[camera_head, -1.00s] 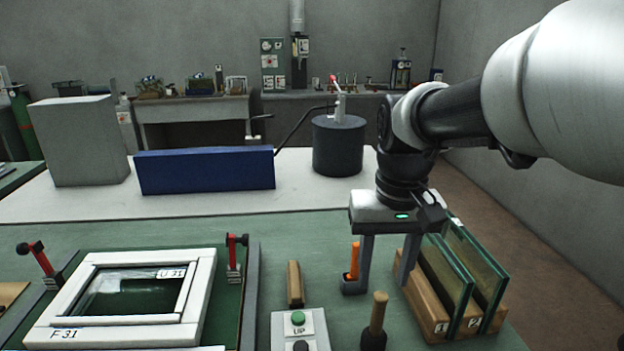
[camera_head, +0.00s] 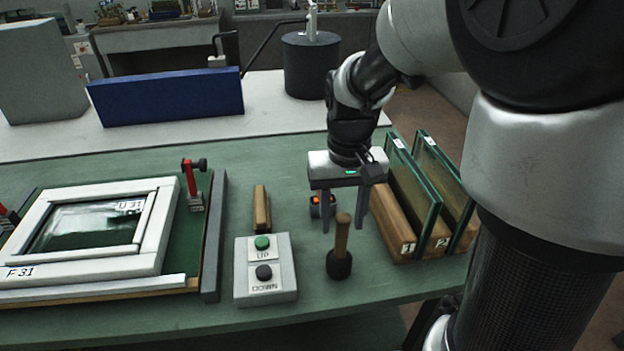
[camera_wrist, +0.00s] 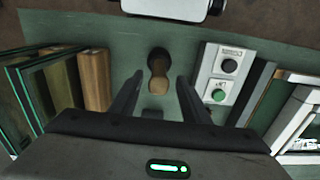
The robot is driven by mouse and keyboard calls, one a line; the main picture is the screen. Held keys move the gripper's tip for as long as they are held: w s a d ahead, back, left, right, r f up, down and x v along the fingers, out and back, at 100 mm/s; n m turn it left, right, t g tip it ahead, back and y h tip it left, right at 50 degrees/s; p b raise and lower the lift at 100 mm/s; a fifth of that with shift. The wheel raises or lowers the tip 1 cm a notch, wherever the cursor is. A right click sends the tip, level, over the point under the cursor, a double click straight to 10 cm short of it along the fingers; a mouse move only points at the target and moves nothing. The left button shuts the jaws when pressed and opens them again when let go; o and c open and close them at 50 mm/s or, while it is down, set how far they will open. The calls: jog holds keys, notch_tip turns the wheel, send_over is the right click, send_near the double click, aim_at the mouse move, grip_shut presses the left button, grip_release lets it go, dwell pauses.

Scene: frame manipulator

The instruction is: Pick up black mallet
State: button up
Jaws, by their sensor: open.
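The black mallet (camera_head: 340,258) stands head down on the green table, its wooden handle pointing up. In the wrist view the mallet (camera_wrist: 158,64) shows ahead of the fingers, roughly centred between them. My gripper (camera_head: 342,222) is open and empty, pointing down, with its fingers just behind and above the mallet handle in the head view. The gripper also shows in the wrist view (camera_wrist: 157,88), its two fingers wide apart. The fingers do not appear to touch the mallet.
A grey UP/DOWN button box (camera_head: 265,285) stands left of the mallet, with a wooden block (camera_head: 261,208) behind it. Glass panes in a wooden rack (camera_head: 412,240) stand at the right. An orange-topped item (camera_head: 316,205) is partly hidden behind my gripper. A white window frame (camera_head: 150,262) lies at left.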

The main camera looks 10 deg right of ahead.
aim_at(341, 241)
jog(key=shift+f+b, duration=0.55)
jog(key=shift+f, duration=3.05)
jog(key=c, duration=1.1)
